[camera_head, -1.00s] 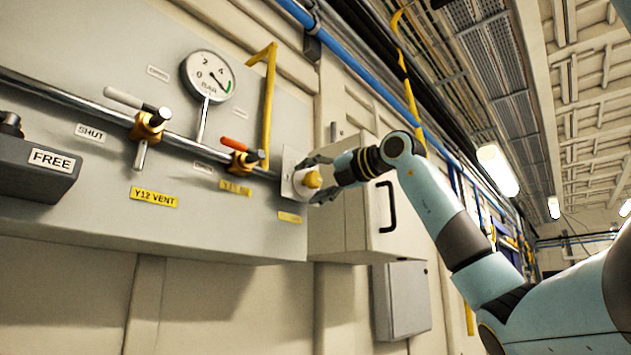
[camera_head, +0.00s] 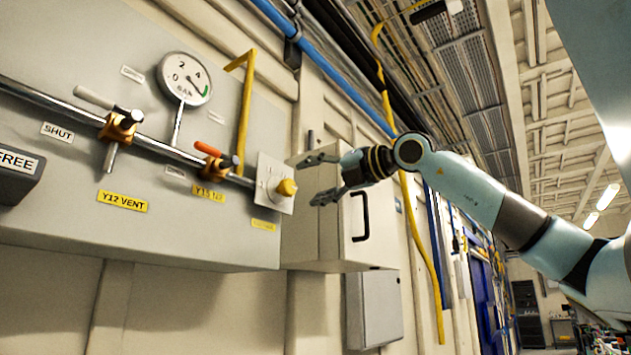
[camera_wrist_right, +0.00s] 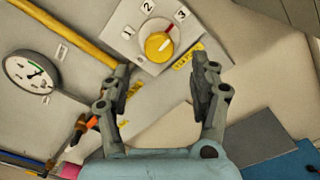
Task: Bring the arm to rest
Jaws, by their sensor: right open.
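My right gripper (camera_head: 322,180) is open and empty in the head view, in front of the wall cabinet and apart from the yellow knob (camera_head: 287,187). The right wrist view shows its two fingers (camera_wrist_right: 160,92) spread wide with nothing between them. The yellow knob (camera_wrist_right: 158,45) sits there on a white plate (camera_wrist_right: 136,22) marked 1, 2 and 3, beyond the fingertips. Its red pointer mark is toward the 3 side. My right arm (camera_head: 480,190) reaches in from the right. My left gripper is not in view.
The grey panel (camera_head: 60,215) holds a pressure gauge (camera_head: 185,79), a white-handled valve (camera_head: 121,125) and an orange-handled valve (camera_head: 215,165) on a pipe. A cabinet (camera_head: 318,245) with a black handle is behind my gripper. A yellow pipe (camera_head: 244,110) runs up the panel.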

